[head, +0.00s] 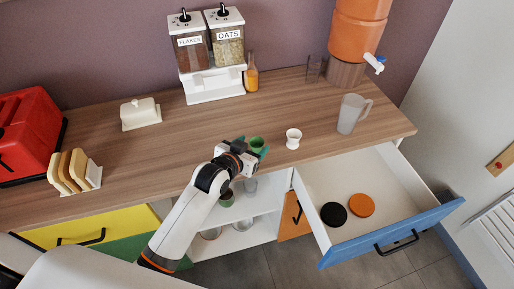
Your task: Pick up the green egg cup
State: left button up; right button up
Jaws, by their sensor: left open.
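The green egg cup (257,143) stands on the wooden counter near its front edge. My left gripper (253,146) reaches in from the lower left and is open, with its fingertips right at the egg cup. The fingers and wrist hide part of the cup, and I cannot tell whether they touch it. My right gripper is not in view.
A white egg cup (293,138) stands just to the right, and a clear mug (352,113) farther right. The blue-fronted drawer (392,235) is open below, holding a black and an orange disc.

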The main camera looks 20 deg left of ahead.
aim_at(260, 141)
pick_arm(q)
jog(key=shift+f+p+x, duration=0.25)
jog(key=shift+x, duration=1.25)
jog(key=shift+f+p+x, duration=0.2)
jog(key=shift+f+x, duration=0.05)
jog(key=shift+x, duration=1.25)
jog(key=shift+s, duration=0.2)
jog(key=shift+a, duration=0.1)
jog(key=c, duration=1)
